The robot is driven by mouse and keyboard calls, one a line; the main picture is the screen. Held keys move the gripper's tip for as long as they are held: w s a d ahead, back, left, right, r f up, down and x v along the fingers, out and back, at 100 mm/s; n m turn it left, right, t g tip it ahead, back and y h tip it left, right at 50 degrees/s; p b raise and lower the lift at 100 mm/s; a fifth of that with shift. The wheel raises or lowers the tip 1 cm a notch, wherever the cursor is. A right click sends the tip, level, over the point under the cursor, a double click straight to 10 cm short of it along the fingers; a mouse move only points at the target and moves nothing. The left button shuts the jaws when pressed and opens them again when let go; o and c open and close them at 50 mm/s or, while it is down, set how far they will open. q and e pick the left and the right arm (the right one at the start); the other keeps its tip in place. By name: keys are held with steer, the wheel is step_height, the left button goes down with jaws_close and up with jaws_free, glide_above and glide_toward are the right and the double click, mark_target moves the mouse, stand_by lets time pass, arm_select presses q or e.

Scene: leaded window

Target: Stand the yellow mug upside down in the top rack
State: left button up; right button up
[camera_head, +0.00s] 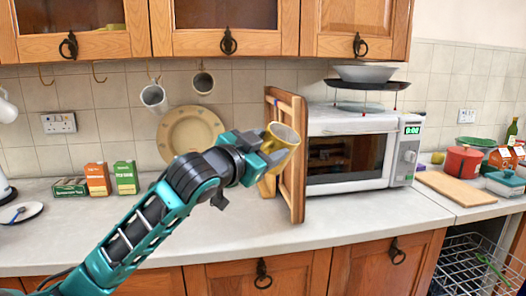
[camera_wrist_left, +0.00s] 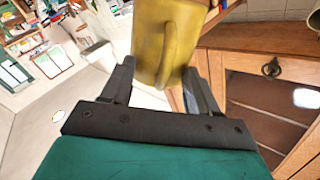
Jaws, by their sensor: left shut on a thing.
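The yellow mug (camera_head: 285,136) is held up in front of the wooden board, to the left of the microwave. Its open mouth shows at the upper end and it looks tilted. My left gripper (camera_head: 267,150) is shut on it. In the left wrist view the mug (camera_wrist_left: 154,42) sits between the fingers (camera_wrist_left: 160,88), with its handle facing the camera. A wire rack (camera_head: 462,270) stands low at the bottom right, partly cut off by the picture edge, with a green item in it. My right gripper is not in view.
A wooden board (camera_head: 292,190) stands upright beside the microwave (camera_head: 350,155), close to my gripper. The counter (camera_head: 390,222) is clear in front. A red pot (camera_head: 462,161) and chopping board (camera_head: 455,188) are at right. Cups hang from hooks at the back wall.

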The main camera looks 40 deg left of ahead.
arm_select(q)
steer(key=m, duration=0.2)
steer(key=m+b, duration=0.1)
steer(key=m, duration=0.1)
steer(key=shift+d+f, duration=0.3)
steer(key=shift+d, duration=0.05)
steer(key=m, duration=0.1)
steer(key=m+b, duration=0.1)
steer(key=m, duration=0.1)
steer(key=shift+d+f+m, duration=0.1)
steer(key=shift+f+m, duration=0.2)
steer(key=shift+f, duration=0.05)
steer(key=f+m+p, duration=0.1)
steer(key=m, duration=0.5)
steer(key=f+m+p, duration=0.1)
steer(key=m+p, duration=0.1)
steer(key=m, duration=0.4)
steer(key=a+m+p, duration=0.1)
steer(key=m, duration=0.5)
steer(key=shift+a+f, duration=0.1)
steer(key=shift+f, duration=0.3)
steer(key=m, duration=0.4)
steer(key=shift+a+f+m, duration=0.15)
steer(key=shift+a+m, duration=0.25)
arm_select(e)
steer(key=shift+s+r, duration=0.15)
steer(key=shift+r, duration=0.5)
arm_select(q)
steer(key=shift+f, duration=0.15)
